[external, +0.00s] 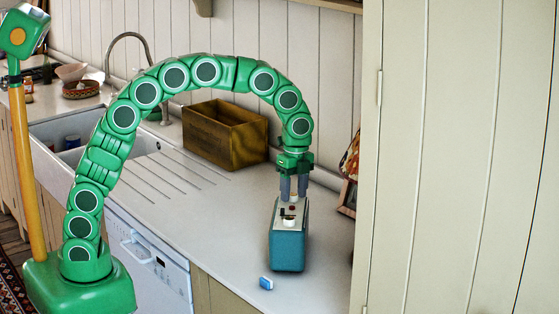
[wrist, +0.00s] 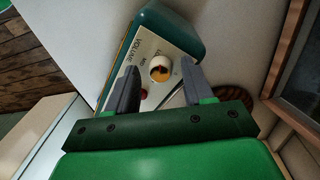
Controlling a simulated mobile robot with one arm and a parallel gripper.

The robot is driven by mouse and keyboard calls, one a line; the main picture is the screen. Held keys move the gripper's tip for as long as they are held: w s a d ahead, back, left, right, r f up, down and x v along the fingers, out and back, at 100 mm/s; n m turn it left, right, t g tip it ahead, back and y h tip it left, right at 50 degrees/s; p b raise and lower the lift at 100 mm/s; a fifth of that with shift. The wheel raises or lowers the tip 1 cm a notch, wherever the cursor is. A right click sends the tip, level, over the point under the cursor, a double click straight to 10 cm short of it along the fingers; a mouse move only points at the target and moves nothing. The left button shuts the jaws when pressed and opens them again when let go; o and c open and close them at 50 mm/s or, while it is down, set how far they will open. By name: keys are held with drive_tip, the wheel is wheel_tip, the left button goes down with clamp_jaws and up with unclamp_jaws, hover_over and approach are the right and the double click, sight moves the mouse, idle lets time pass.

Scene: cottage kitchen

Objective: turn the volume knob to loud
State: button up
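A teal radio-like box (external: 288,248) stands on the worktop, its cream control panel facing up. On the panel is a white round volume knob (external: 290,222), also in the wrist view (wrist: 160,69), where it has a yellow and dark red patch on top. The word "VOLUME" is printed beside it. A red button (wrist: 144,93) is partly hidden by a finger. My gripper (external: 294,195) points down over the far part of the panel. In the wrist view its fingers (wrist: 159,66) are apart, with the knob seen between their tips; contact cannot be told.
A small blue and white item (external: 266,283) lies in front of the box. A wooden crate (external: 215,142) stands behind, left of my gripper. The ribbed drainer at left is clear.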

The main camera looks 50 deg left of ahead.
sight(295, 194)
idle(0.3)
drive_tip(key=r, duration=0.6)
drive_tip(key=shift+w+r, duration=0.2)
drive_tip(key=shift+r, duration=0.7)
